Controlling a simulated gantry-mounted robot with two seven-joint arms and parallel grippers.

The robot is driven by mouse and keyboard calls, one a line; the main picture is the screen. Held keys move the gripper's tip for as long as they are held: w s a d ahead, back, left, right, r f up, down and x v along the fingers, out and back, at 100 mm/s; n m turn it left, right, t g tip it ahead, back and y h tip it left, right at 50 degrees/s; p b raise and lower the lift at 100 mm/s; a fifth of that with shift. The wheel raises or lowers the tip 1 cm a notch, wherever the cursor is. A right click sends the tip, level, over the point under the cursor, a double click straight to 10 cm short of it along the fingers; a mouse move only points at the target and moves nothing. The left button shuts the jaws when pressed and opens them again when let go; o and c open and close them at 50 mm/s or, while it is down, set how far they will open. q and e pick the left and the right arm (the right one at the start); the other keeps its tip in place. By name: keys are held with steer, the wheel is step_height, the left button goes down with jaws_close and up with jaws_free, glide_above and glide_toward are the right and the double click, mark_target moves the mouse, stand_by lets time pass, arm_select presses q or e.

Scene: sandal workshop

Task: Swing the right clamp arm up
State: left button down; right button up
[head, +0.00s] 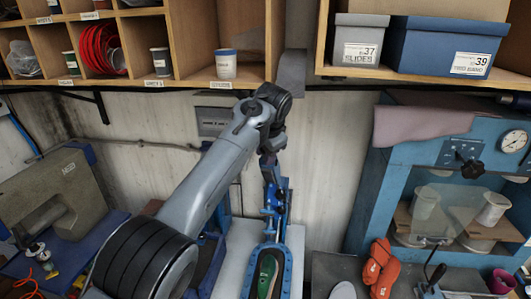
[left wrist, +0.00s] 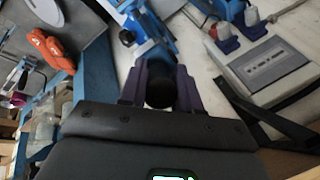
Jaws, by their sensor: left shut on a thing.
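My left gripper (head: 270,172) is over the back end of a blue jig (head: 287,262) with a rounded front frame. A green sandal or sole (head: 267,274) lies inside the frame. In the left wrist view, the two purple fingers of this gripper (left wrist: 160,80) are closed on the sides of a round black knob (left wrist: 160,94). The knob seems to belong to a clamp arm, but my gripper hides most of that arm. Blue jig parts (left wrist: 152,28) show beyond the fingers, with another black knob (left wrist: 126,38). My right gripper is in neither view.
Wooden shelves (head: 215,84) with cups and a red coil hang above. A blue press (head: 375,190) with a gauge stands at right. Orange gloves (head: 380,268) lie right of the jig. A grey-green machine (head: 50,185) stands at left. My left arm covers the middle.

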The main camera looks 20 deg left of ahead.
arm_select(q)
steer(key=c, duration=1.2)
jaws_free()
steer(key=shift+f, duration=0.5)
steer(key=o, duration=0.3)
steer(key=shift+d, duration=0.1)
steer(key=shift+r, duration=0.2)
steer(key=shift+r, duration=0.1)
steer(key=shift+s+r, duration=0.15)
steer(key=shift+r, duration=0.05)
steer(key=shift+b+v, duration=0.85)
steer(key=shift+v, duration=4.25)
